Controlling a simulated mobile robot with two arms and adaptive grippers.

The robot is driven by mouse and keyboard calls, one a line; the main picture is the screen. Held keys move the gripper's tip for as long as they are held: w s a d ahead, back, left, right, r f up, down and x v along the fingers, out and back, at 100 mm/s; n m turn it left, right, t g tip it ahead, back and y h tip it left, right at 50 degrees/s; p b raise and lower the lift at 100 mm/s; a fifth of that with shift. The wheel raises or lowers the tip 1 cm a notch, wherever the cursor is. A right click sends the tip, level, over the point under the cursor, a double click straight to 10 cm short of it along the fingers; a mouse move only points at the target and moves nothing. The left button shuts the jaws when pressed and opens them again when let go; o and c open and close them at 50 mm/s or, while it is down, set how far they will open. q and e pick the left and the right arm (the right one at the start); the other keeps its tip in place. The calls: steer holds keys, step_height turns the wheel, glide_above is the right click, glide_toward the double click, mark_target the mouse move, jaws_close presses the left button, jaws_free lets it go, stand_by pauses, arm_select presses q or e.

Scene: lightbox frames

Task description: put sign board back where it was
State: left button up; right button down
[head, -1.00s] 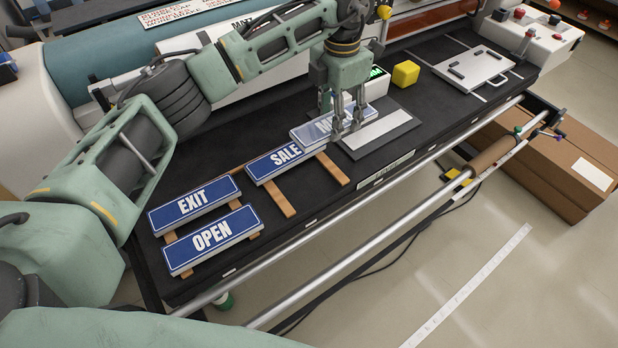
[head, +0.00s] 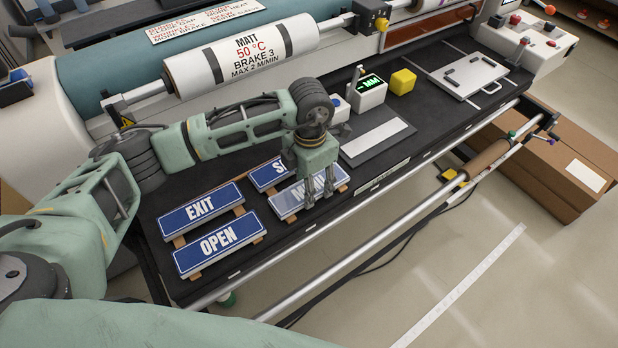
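I cannot tell whether the board rests fully on the rack. The EXIT board (head: 201,208) and OPEN board (head: 219,244) lie on the left rack. My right gripper is out of view.
A grey plate with a pale strip (head: 376,139) lies right of the rack. Behind it stand a white box with a green display (head: 370,92) and a yellow cube (head: 403,81). A metal rail (head: 375,220) runs along the front. A white plate with handles (head: 470,75) lies farther right.

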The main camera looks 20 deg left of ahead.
arm_select(q)
steer(key=shift+f, duration=0.1)
steer(key=o, duration=1.3)
steer(key=shift+d, duration=0.1)
steer(key=shift+r, duration=0.2)
steer(key=shift+r+b, duration=1.75)
steer(key=shift+r, duration=4.15)
